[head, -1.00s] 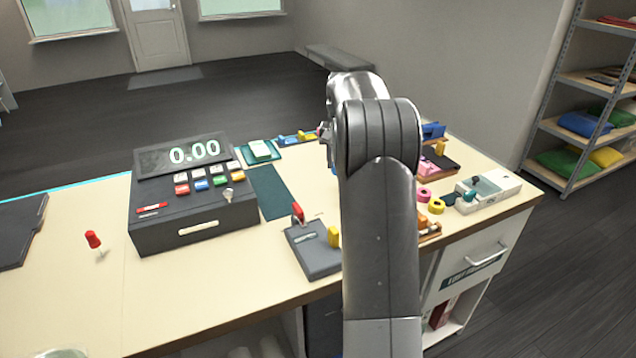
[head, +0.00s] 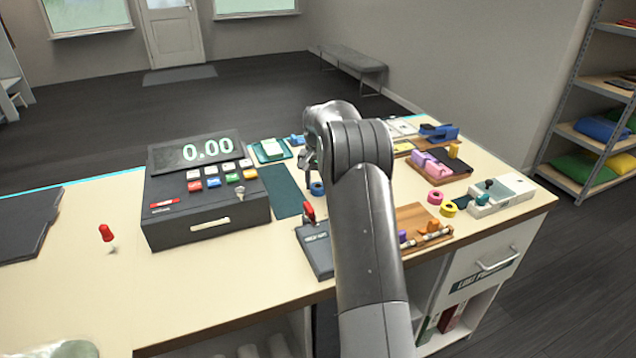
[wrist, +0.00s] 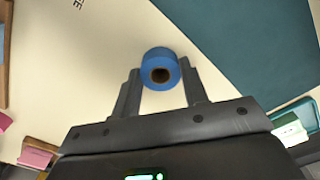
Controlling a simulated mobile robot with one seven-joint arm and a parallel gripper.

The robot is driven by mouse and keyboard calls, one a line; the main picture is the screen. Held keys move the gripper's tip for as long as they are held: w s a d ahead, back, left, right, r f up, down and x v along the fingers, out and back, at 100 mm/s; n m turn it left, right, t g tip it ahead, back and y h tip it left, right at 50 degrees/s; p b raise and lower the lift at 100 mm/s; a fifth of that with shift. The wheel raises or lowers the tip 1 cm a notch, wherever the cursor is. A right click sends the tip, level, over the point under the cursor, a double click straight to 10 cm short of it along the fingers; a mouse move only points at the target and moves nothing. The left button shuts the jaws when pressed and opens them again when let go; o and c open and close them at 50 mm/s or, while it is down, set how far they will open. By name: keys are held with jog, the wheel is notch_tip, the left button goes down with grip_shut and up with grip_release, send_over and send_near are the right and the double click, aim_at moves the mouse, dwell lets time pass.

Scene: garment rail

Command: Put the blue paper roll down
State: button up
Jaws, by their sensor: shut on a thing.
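The blue paper roll (wrist: 160,57) is held between the two fingers of my gripper (wrist: 160,85) in the wrist view, with its dark core facing the camera. My gripper is shut on it. In the head view the blue roll (head: 317,188) shows just below my gripper (head: 314,178), beside the dark teal mat (head: 282,190). The roll is over the cream counter (wrist: 95,50), to the side of the teal mat in the wrist view. I cannot tell whether it touches the counter. My arm hides part of the counter to its right.
A cash register (head: 205,195) stands left of the mat. A grey card device (head: 316,250) sits in front of the roll. Pink (head: 435,196) and yellow (head: 448,209) rolls, a wooden tray (head: 412,215) and a white device (head: 505,196) lie right of my arm.

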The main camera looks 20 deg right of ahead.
jog(key=shift+f, duration=0.1)
jog(key=o, duration=1)
jog(key=shift+c, duration=0.2)
